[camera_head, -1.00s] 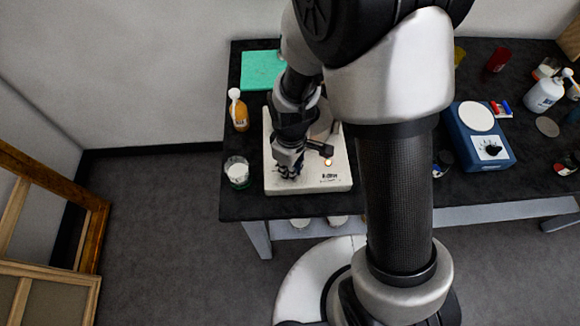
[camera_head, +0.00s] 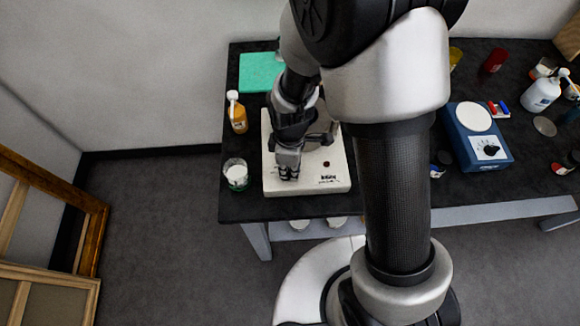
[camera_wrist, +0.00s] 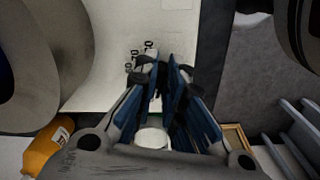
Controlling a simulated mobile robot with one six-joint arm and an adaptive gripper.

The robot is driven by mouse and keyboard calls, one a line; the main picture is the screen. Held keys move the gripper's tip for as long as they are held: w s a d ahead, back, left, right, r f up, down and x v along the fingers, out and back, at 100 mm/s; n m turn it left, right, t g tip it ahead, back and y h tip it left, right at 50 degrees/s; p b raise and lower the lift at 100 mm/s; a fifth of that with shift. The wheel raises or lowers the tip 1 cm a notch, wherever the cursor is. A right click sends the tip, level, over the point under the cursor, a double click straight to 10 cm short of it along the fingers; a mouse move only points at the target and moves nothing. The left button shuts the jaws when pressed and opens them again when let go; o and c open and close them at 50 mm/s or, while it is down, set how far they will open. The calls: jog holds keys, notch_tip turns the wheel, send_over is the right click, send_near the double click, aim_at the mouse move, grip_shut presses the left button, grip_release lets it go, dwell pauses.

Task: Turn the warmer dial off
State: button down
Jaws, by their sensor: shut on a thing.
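The white warmer (camera_head: 336,178) lies flat on the left part of the dark table, with a small dark red indicator light (camera_head: 326,164) on its top. My gripper (camera_head: 288,177) points down at the warmer's front left area. In the wrist view my gripper (camera_wrist: 165,75) has its fingers close together over the white face (camera_wrist: 105,75), beside printed numbers. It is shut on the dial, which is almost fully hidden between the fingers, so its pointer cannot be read.
A glass jar with white contents (camera_head: 236,174) and an orange bottle (camera_head: 238,116) stand left of the warmer. A teal pad (camera_head: 258,72) lies behind it. A blue device (camera_head: 470,148) with a white plate and its own dial stands to the right.

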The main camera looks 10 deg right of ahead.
jog(key=c, duration=1.7)
grip_release()
notch_tip(320, 180, up, 12)
jog(key=shift+r, duration=0.1)
jog(key=s+d+r+m+t, duration=0.1)
jog(key=s+d+r+m, duration=0.2)
jog(key=s+r+m, duration=0.1)
jog(key=s+d+r+m+t, duration=0.2)
jog(key=s+d+r+m, duration=0.1)
jog(key=s+r+m, duration=0.2)
jog(key=s+d+r+m+t, duration=0.1)
jog(key=s+d+r+m, duration=0.3)
jog(key=r+m, duration=0.1)
jog(key=shift+s+r+m+t, duration=0.3)
jog(key=shift+r+m, duration=0.1)
jog(key=shift+r, duration=0.15)
